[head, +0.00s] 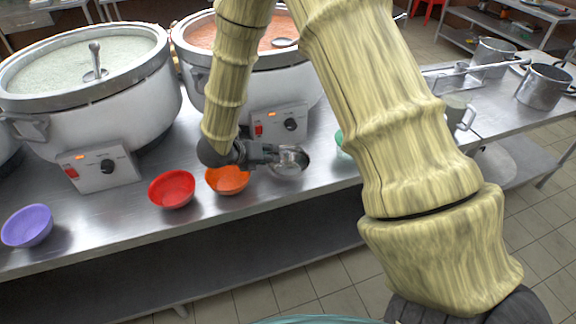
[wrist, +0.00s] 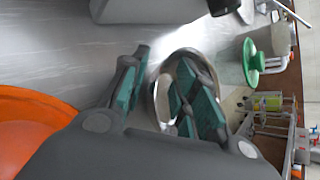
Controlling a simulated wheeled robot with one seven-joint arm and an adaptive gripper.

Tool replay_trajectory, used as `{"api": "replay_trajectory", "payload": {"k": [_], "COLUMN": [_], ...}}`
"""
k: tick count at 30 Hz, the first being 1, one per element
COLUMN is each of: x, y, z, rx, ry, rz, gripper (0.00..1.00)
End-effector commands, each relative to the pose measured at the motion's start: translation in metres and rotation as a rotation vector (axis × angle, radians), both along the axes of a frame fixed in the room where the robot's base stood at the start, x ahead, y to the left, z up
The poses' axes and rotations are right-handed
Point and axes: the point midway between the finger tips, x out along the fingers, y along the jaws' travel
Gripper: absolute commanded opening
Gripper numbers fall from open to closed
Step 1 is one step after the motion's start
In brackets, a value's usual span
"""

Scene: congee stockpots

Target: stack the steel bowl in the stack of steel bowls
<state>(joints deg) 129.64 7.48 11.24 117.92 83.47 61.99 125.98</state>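A steel bowl (head: 291,163) sits on the steel counter right of the orange bowl; it also shows in the wrist view (wrist: 160,100), partly covered by a finger. My gripper (head: 272,156) is at the bowl's left side. In the wrist view my gripper (wrist: 165,78) has its fingers apart, one outside the near rim and one over the bowl's inside. I cannot tell whether either finger touches it. I see no separate stack of steel bowls, and cannot tell whether this bowl is single or nested.
An orange bowl (head: 227,180), a red bowl (head: 172,190) and a purple bowl (head: 27,226) line the counter's front. Two large stockpots (head: 90,85) stand behind. A green-lidded container (wrist: 253,62) stands beyond the bowl. Steel pots (head: 543,88) stand at the right.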

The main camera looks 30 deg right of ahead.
Motion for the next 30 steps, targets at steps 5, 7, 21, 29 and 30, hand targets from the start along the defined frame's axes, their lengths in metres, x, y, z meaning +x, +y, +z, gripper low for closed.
{"api": "replay_trajectory", "payload": {"k": [5, 7, 21, 29, 30], "x": [0.001, 0.001, 0.001, 0.001, 0.001], "y": [-0.003, -0.002, -0.002, -0.002, -0.002], "z": [-0.003, -0.003, -0.002, 0.005, 0.008], "rx": [0.0, 0.0, 0.0, 0.0, 0.0], "ry": [-0.001, -0.001, -0.001, -0.002, -0.002], "rz": [0.001, 0.001, 0.001, 0.0, 0.0], "gripper": [0.29, 0.29, 0.0, 0.0, 0.0]}}
